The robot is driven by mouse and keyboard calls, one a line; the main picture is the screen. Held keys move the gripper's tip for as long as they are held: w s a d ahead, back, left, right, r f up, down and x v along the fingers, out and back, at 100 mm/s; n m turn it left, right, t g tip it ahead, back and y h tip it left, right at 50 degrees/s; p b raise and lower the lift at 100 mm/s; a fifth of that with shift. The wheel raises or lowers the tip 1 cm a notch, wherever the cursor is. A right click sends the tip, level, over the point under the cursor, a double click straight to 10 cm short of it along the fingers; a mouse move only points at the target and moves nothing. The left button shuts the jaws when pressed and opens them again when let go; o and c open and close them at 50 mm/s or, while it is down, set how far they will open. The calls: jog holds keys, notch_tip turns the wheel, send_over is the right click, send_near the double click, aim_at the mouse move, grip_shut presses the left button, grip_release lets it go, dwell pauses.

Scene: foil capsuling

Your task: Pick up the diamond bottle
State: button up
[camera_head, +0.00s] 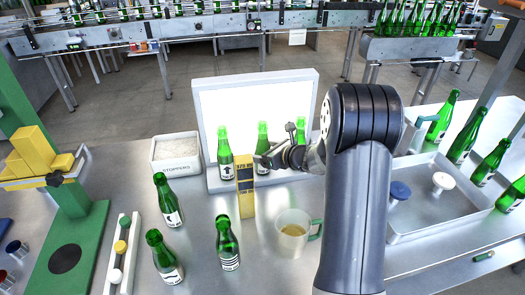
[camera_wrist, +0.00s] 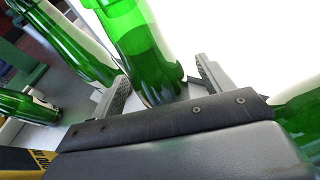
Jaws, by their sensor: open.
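Three stand before the lit panel: a left one (camera_head: 225,155), a middle one (camera_head: 263,140) and a right one (camera_head: 300,130). My gripper (camera_head: 262,162) is at the middle bottle. In the wrist view my gripper (camera_wrist: 163,88) is open, with a green bottle (camera_wrist: 145,50) between its fingers. I cannot tell whether they touch it. Another bottle (camera_wrist: 65,42) is to the left. Striped-label bottle (camera_head: 228,245) stands in front.
A yellow gauge post (camera_head: 246,203) stands close in front of the panel bottles. A mug (camera_head: 292,236) is to its right. More bottles (camera_head: 168,203) (camera_head: 164,260) stand left. The white lit panel (camera_head: 205,110) is behind, a stoppers box (camera_head: 175,167) left, a metal tray (camera_head: 430,215) right.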

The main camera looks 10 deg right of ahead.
jog(key=shift+w+a+f, duration=0.15)
jog(key=shift+w+a, duration=0.05)
jog(key=c, duration=1.4)
